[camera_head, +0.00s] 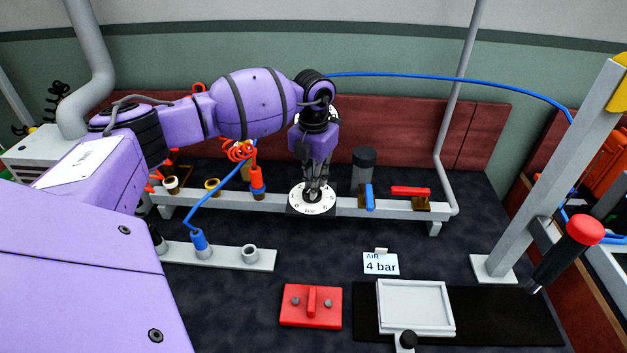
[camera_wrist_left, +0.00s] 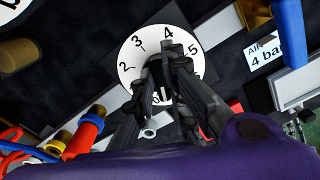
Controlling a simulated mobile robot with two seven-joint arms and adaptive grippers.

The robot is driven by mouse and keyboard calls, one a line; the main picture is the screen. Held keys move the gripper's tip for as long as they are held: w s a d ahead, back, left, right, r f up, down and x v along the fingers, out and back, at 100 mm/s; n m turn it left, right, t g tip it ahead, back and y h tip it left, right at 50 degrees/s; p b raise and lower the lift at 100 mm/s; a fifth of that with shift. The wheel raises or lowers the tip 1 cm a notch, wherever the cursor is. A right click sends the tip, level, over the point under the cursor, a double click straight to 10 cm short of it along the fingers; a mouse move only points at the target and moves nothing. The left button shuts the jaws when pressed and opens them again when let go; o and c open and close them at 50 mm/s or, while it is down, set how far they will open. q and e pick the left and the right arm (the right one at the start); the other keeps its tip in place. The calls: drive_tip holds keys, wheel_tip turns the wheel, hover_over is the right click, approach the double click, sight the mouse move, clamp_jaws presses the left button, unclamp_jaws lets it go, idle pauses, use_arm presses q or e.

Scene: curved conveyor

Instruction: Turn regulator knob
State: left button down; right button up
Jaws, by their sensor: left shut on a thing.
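The regulator's white dial (camera_head: 299,199) sits on the grey rail in the middle of the head view. It also shows in the left wrist view (camera_wrist_left: 131,57), with the numbers 2 to 5 readable. My left gripper (camera_head: 314,194) points down over the dial's centre. It is shut on the dark knob there, and its fingers (camera_wrist_left: 167,75) mostly hide the knob. A sign (camera_head: 381,264) reading "AIR 4 bar" stands on the table, right of and in front of the dial. My right gripper does not show.
A blue lever (camera_head: 369,197) and a red lever (camera_head: 410,191) are on the rail right of the dial. A blue hose fitting (camera_head: 200,243) stands front left. A red block (camera_head: 311,306) and a white tray (camera_head: 415,307) lie in front. A grey post (camera_head: 550,170) stands at right.

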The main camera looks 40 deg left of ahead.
use_arm(q)
drive_tip(key=shift+r, duration=0.1)
drive_tip(key=c, duration=1.8)
unclamp_jaws()
drive_tip(key=shift+c, duration=0.2)
drive_tip(key=shift+o, duration=0.4)
wheel_tip(320, 180, up, 12)
